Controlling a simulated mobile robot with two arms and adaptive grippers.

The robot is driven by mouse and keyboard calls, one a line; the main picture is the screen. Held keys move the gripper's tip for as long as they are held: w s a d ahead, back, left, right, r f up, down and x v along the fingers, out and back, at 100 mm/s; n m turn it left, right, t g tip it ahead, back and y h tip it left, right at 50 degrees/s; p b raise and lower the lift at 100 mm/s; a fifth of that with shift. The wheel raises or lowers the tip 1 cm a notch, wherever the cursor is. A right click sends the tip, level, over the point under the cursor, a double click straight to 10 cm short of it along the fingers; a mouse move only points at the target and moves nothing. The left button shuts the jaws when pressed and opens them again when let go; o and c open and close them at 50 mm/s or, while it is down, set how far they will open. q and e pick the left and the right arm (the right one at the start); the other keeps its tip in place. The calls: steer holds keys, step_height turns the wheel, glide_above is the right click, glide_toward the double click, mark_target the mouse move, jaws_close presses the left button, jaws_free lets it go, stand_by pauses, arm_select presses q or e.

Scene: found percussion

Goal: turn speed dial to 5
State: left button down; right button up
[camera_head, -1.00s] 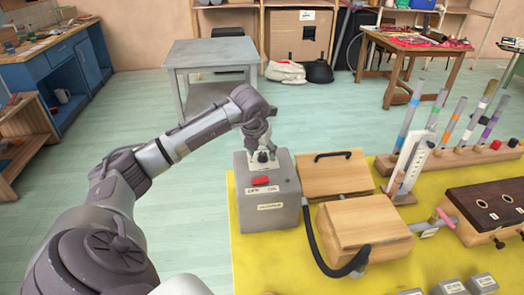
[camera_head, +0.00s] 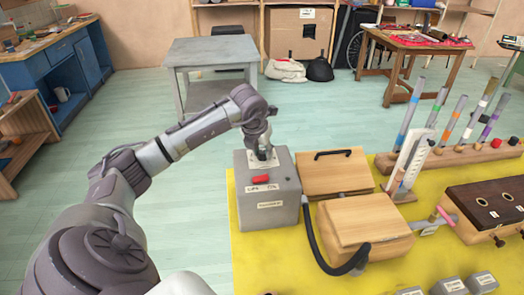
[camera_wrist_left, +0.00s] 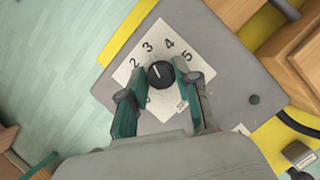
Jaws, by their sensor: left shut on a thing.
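The speed dial (camera_wrist_left: 161,75) is a round black knob with a white pointer line, on a white plate with printed numbers, in the left wrist view. Its pointer leans up and slightly left, roughly towards the 3. The 5 is at the upper right of the plate. The dial is on top of a grey box (camera_head: 268,205) with a red switch on it. My left gripper (camera_wrist_left: 161,73) is shut on the dial, a finger on each side. In the head view the left gripper (camera_head: 263,152) covers most of the dial. My right gripper is not in view.
The box stands at the left edge of a yellow mat (camera_head: 240,260). A black hose (camera_head: 312,245) leaves its right side. Wooden boxes (camera_head: 333,173) stand close on the right, with a rack of coloured tubes (camera_head: 475,155) farther right. Floor left of the mat is clear.

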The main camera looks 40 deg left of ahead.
arm_select(q)
steer(key=m+h+b, duration=0.1)
steer(key=m, duration=0.2)
steer(key=shift+a+b, duration=0.2)
steer(key=shift+b, duration=0.1)
steer(key=m+h, duration=0.1)
steer(key=m, duration=0.2)
steer(key=shift+r, duration=0.1)
steer(key=m+h, duration=0.2)
steer(key=m, duration=0.2)
steer(key=shift+w+m, duration=0.1)
steer(key=shift+m, duration=0.2)
steer(key=m, duration=0.2)
steer(key=m+g+h, duration=0.1)
steer(key=m, duration=0.1)
steer(key=shift+a+m+g+p, duration=0.1)
steer(key=shift+m+g+p, duration=0.2)
steer(key=shift+m+p, duration=0.1)
steer(key=shift+m+h, duration=0.3)
steer(key=c, duration=0.8)
jaws_free()
steer(key=v, duration=1.2)
steer(key=shift+w, duration=0.15)
